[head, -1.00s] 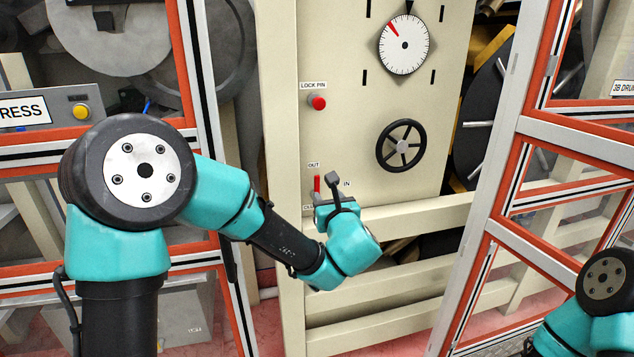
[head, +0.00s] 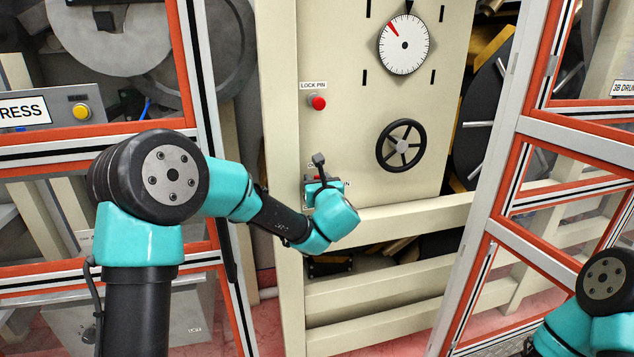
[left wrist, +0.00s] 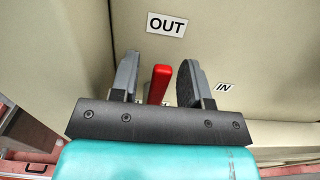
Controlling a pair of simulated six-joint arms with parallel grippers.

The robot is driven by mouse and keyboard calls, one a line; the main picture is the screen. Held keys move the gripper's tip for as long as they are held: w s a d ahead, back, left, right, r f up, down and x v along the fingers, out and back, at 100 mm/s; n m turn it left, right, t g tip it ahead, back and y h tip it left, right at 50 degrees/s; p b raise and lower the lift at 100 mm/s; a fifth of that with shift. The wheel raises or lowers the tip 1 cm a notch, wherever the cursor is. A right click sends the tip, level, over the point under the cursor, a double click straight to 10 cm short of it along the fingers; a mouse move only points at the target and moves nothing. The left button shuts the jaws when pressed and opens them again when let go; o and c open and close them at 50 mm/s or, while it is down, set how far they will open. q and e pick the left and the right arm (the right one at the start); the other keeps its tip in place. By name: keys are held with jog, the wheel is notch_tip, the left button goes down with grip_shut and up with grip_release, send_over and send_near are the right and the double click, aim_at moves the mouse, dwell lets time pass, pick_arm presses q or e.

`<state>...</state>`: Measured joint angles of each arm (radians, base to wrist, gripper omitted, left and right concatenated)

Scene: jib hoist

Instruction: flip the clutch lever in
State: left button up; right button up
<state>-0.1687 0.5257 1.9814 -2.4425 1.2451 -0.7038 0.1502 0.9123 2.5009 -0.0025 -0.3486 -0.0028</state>
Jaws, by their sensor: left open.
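The red clutch lever (left wrist: 159,84) stands up between the two grey fingers of my left gripper (left wrist: 158,68) in the left wrist view. The fingers are open, with a gap on each side of the lever. The OUT label (left wrist: 166,24) is above the lever and the IN label (left wrist: 223,87) is to its right. In the head view my left gripper (head: 318,182) is at the lower left of the cream panel. It hides most of the lever there; a little red shows. My right gripper is out of view.
The panel (head: 350,135) also carries a red lock pin knob (head: 318,103), a black handwheel (head: 401,146) and a white dial (head: 404,45). A cream beam (head: 420,212) runs below the gripper. Orange-edged guard frames stand on both sides.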

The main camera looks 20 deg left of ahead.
pick_arm(q)
grip_shut()
jog(key=shift+a, duration=0.1)
dwell(0.5)
